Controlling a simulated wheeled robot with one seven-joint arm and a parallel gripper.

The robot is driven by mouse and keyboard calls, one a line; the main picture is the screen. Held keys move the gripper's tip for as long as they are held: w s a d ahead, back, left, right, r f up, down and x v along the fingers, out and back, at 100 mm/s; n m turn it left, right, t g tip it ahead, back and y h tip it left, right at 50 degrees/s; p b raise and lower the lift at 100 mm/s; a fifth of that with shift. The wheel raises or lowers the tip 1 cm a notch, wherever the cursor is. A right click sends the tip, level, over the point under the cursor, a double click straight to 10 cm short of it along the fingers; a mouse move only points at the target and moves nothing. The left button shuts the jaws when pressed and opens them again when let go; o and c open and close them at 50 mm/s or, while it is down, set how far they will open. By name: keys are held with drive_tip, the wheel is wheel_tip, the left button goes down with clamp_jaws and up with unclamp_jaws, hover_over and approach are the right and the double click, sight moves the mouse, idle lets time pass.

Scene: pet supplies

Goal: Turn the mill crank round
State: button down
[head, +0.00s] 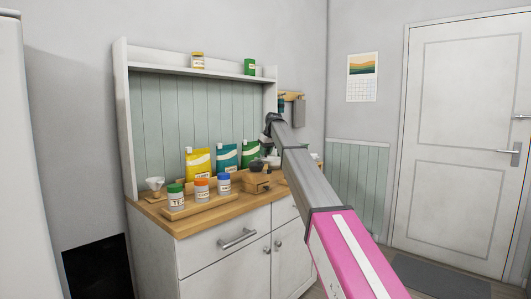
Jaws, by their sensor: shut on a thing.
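The mill (257,183) is a small brown wooden box with a dark top, standing on the right part of the wooden counter. Its crank is too small and too covered to make out clearly. My gripper (267,150) is small and dark, pointing down just above the mill's top at the end of my arm. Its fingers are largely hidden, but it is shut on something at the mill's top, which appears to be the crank. The mill's right side is close to my forearm, which covers part of the counter behind it.
Jars (201,188) with green, orange and blue lids stand on a wooden tray (183,212) left of the mill. Yellow, teal and green bags (226,157) stand behind. A white scoop-like item (155,184) is at the left. A shelf (222,73) overhangs the counter (185,230).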

drive_tip(key=s+m, duration=0.1)
drive_tip(key=d+m+h, duration=0.1)
drive_tip(key=m, duration=0.1)
drive_tip(key=shift+s, duration=0.4)
drive_tip(key=s+m, duration=0.1)
drive_tip(key=m, duration=0.1)
drive_tip(key=s+m+t+h, duration=0.1)
drive_tip(key=m, duration=0.1)
drive_tip(key=shift+d+h, duration=0.2)
drive_tip(key=shift+h, duration=0.1)
drive_tip(key=shift+s+a+m+g+h, duration=0.1)
drive_tip(key=shift+s+m+h, duration=0.35)
drive_tip(key=shift+m, duration=0.6)
drive_tip(key=shift+s+a+m+g+h, duration=0.1)
drive_tip(key=shift+s+m+h, duration=0.35)
drive_tip(key=shift+m, duration=0.65)
drive_tip(key=shift+s+a+m+g+h, duration=0.1)
drive_tip(key=shift+s+m+h, duration=0.2)
drive_tip(key=shift+s+m, duration=0.55)
drive_tip(key=shift+w+m, duration=0.2)
drive_tip(key=shift+m, duration=0.1)
drive_tip(key=c, duration=0.8)
unclamp_jaws()
